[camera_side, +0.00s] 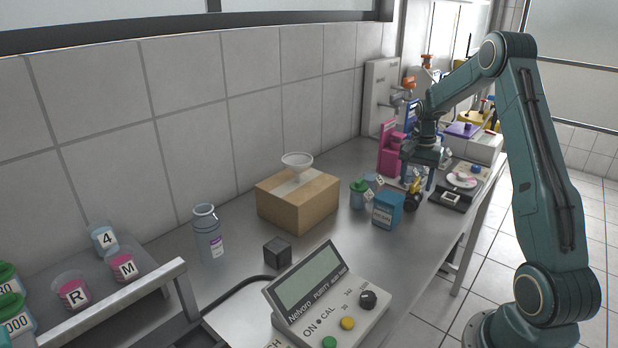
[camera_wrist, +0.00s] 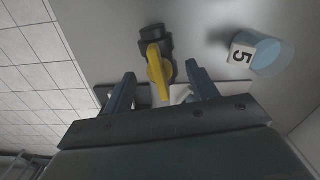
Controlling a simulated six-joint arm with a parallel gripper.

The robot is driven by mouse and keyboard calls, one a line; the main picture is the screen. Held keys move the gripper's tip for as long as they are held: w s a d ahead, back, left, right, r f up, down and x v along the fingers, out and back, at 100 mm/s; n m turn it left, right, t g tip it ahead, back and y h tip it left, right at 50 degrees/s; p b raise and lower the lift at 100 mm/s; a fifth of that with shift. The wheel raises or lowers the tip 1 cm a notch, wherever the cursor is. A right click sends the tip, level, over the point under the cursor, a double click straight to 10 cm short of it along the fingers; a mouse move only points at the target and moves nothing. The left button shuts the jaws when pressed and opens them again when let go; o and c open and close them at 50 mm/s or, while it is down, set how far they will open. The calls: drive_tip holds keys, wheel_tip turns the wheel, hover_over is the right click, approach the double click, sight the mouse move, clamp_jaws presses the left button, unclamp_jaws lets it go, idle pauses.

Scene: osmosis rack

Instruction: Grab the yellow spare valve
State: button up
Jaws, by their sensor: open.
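The yellow spare valve has a yellow lever handle (camera_wrist: 158,68) and a dark body (camera_wrist: 154,38); it lies on the bench. In the side view the valve (camera_side: 413,192) is small and partly covered by my gripper. My gripper (camera_side: 417,180) is open, pointing down at the valve. In the wrist view my gripper (camera_wrist: 160,76) has one finger on each side of the yellow handle, with gaps on both sides. The dark body shows beyond the fingertips. I cannot tell the exact height of the fingertips over the bench.
A blue box (camera_side: 388,209) and a green-lidded jar (camera_side: 358,194) stand left of the valve. A pink stand (camera_side: 390,150) is behind my gripper. A cup with label 5 (camera_wrist: 272,55) sits right in the wrist view. A dark scale-like tray (camera_side: 452,198) lies to the right.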

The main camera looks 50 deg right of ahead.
sight(415, 194)
drive_tip(key=shift+f, duration=1.9)
drive_tip(key=c, duration=1.1)
